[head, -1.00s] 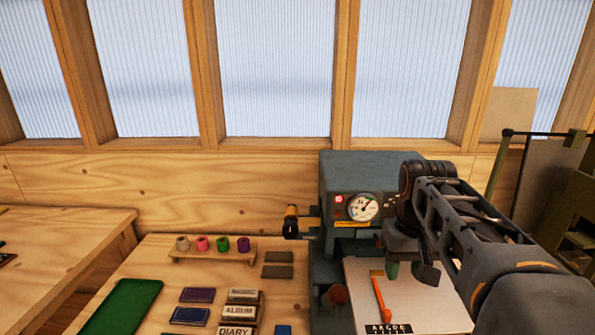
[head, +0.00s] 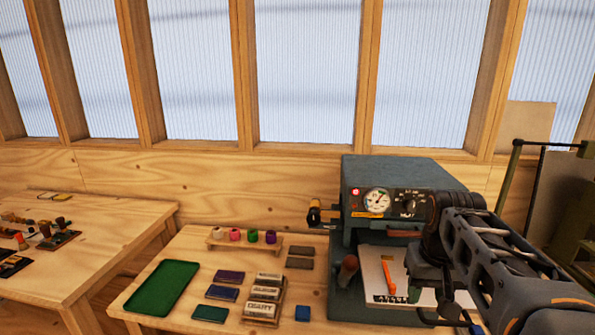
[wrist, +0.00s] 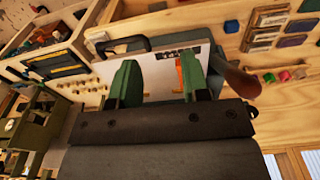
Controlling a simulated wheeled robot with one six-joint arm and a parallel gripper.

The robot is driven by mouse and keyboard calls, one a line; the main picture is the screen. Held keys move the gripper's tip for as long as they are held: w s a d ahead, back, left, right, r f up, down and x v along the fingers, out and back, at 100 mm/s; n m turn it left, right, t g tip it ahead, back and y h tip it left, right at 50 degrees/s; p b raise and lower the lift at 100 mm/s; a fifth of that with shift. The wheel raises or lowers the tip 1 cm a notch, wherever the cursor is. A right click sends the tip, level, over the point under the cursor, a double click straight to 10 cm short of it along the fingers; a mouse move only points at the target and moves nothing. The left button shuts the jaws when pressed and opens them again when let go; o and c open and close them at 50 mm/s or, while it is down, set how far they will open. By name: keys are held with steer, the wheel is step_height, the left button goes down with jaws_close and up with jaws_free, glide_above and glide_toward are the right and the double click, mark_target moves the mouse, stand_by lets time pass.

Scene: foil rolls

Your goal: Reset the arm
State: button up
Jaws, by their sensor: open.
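My arm comes in from the right in the head view, in front of a grey-blue press (head: 395,172) with a round dial. My gripper (wrist: 158,75) shows in the wrist view with two green fingers spread apart and nothing between them. In the head view my gripper (head: 458,312) hangs low at the bottom right, its fingertips partly out of clear sight. It is over or in front of a white sheet (head: 372,265) at the press, and I cannot tell how high.
Foil rolls in several colours (head: 235,234) stand on a small wooden rack (head: 245,247). A green tray (head: 162,287), dark pads and labelled blocks (head: 262,310) lie on the wooden bench. A side table (head: 75,235) is at left. A dark green frame (head: 510,180) stands at right.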

steer(key=s+a+f+n+t, duration=0.1)
steer(key=s+a+f+t, duration=0.2)
steer(key=s+a+f, duration=0.3)
step_height(320, 180, down, 3)
steer(key=shift+s+a+r+n, duration=0.15)
steer(key=shift+a+n, duration=0.25)
steer(key=shift+a, duration=0.3)
